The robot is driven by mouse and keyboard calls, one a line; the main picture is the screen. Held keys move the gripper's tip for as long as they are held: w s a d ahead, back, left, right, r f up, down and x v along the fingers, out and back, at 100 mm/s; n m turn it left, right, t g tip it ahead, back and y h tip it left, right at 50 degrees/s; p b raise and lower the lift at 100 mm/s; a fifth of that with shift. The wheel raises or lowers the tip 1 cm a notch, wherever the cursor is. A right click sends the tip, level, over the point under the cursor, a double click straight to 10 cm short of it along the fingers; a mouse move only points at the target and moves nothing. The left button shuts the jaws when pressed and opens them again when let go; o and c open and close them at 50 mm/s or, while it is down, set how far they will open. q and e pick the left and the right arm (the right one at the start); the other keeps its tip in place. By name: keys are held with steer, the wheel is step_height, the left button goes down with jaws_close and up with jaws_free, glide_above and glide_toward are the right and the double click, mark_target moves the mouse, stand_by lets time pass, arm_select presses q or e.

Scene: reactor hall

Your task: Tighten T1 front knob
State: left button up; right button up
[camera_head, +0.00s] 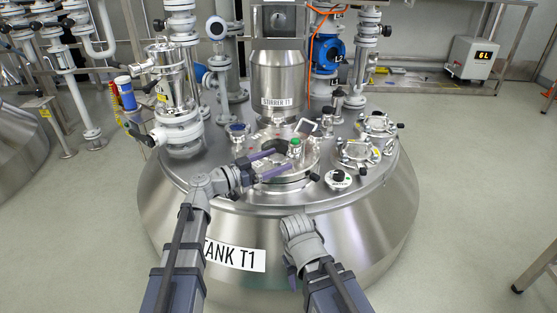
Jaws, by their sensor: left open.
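The steel tank T1 (345,225) stands in front of me with a "TANK T1" label (234,255). On its top is a round lid (285,183) with dark fittings. A black knob-like part (281,146) shows at the lid, close to my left fingertips. A small black knob (314,177) sits at the lid's right edge. I cannot tell which one is the front knob. My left gripper (277,164) is over the lid, its two purple fingers apart and pointing right, with nothing visibly held. My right gripper (291,277) is low before the tank's front wall, its fingers mostly hidden.
The stirrer motor housing (278,85) rises behind the lid. Clamped ports (358,152) fill the tank top's right side. Pipes and a valve body (180,130) stand at left. Floor at right is clear.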

arm_select(q)
steer(key=shift+w+d, duration=0.35)
steer(key=shift+d, duration=0.2)
steer(key=c, duration=1.4)
steer(key=shift+o, duration=0.2)
steer(key=shift+w+m+g+h, duration=0.15)
steer(key=shift+m+g+h, duration=0.2)
steer(key=shift+g, duration=0.25)
steer(key=shift+s+m+g+h, duration=0.2)
steer(key=shift+m+g+h, duration=0.05)
steer(key=shift+m+g, duration=0.25)
steer(key=o, duration=1.4)
steer(key=shift+c, duration=0.2)
steer(key=shift+a, duration=0.1)
